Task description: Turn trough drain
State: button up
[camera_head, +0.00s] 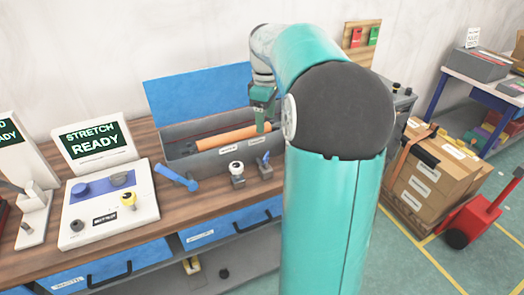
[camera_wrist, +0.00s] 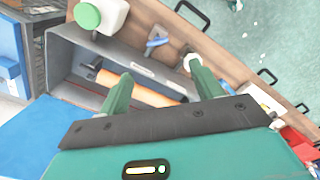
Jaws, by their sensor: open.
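The grey trough (camera_head: 185,143) stands on the wooden bench with an orange roll (camera_head: 227,138) lying inside; it also shows in the wrist view (camera_wrist: 66,60). Two small fittings stand in front of its labelled front wall. One has a blue lever (camera_head: 264,159), also in the wrist view (camera_wrist: 157,42). The other has a white knob (camera_head: 236,167), which shows in the wrist view (camera_wrist: 190,62) by a fingertip. The labels are too small to read, so I cannot tell which is the drain. My gripper (camera_wrist: 160,80) is open and empty, pointing down over the trough's right part.
A blue panel (camera_head: 198,93) stands behind the trough. A loose blue-handled piece (camera_head: 177,178) lies left of the fittings. A white control box (camera_head: 108,205) and a "STRETCH READY" screen (camera_head: 95,143) stand further left. A green-capped white bottle (camera_wrist: 112,16) stands beside the trough.

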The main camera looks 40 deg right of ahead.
aim_at(266, 155)
jog(key=f, duration=1.4)
jog(key=shift+w+d, duration=0.3)
jog(key=shift+f, duration=0.1)
jog(key=c, duration=1)
